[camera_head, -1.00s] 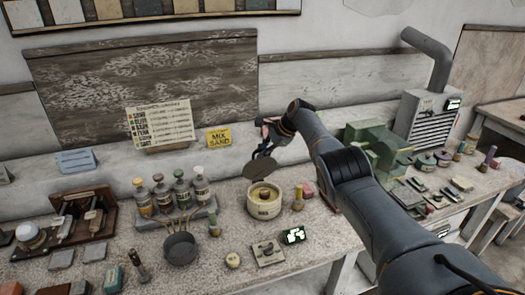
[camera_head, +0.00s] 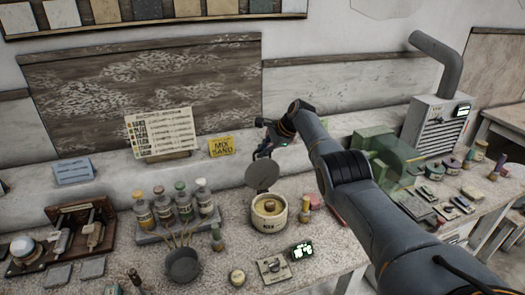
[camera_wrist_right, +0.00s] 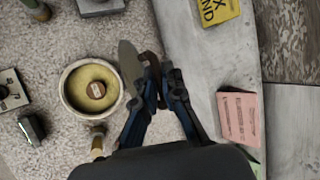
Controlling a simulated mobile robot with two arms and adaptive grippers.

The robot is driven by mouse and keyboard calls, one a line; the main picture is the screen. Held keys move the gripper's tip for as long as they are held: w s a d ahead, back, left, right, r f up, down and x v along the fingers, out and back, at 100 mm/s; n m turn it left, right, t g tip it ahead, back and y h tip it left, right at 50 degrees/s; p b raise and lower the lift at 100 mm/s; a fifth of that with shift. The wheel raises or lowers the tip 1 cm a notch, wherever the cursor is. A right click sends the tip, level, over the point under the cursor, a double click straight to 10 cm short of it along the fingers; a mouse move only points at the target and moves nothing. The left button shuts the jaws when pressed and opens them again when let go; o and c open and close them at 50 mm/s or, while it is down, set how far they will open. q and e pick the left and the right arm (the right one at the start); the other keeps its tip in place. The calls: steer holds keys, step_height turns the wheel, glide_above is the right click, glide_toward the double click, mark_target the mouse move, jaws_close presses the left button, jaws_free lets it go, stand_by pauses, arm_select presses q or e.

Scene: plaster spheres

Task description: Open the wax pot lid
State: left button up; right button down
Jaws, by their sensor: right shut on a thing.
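The wax pot (camera_head: 269,226) is a round cream pot standing on the speckled bench, with its top uncovered. Yellow wax and a small brown round piece show inside it; the pot also shows in the wrist view (camera_wrist_right: 68,100). The grey disc lid (camera_head: 262,175) stands steeply raised at the pot's back edge, and it shows nearly edge-on in the wrist view (camera_wrist_right: 130,66). My right gripper (camera_head: 265,152) is behind and above the pot, shut on the lid at its upper edge. In the wrist view its fingertips (camera_wrist_right: 158,76) meet beside the lid. My left gripper is out of view.
A rack of bottles (camera_head: 176,222) and a dark pan with sticks (camera_head: 183,266) stand left of the pot. A small wooden-topped bottle (camera_head: 305,209) is close on its right. A switch plate (camera_head: 272,268) lies in front. A yellow sign (camera_head: 221,146) stands behind.

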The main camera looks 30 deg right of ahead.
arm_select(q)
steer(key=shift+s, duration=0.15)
arm_select(e)
steer(key=shift+s+f, duration=0.15)
steer(key=shift+f, duration=0.2)
steer(key=c, duration=1.4)
jaws_free()
steer(key=shift+c, duration=0.2)
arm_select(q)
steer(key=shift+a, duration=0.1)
arm_select(e)
steer(key=shift+w, duration=0.2)
steer(key=shift+r, duration=0.1)
steer(key=shift+v, duration=1.05)
steer(key=v, duration=0.9)
steer(key=shift+s+d+r, duration=0.15)
steer(key=shift+s+r, duration=0.05)
steer(key=shift+r, duration=0.1)
steer(key=shift+f, duration=0.1)
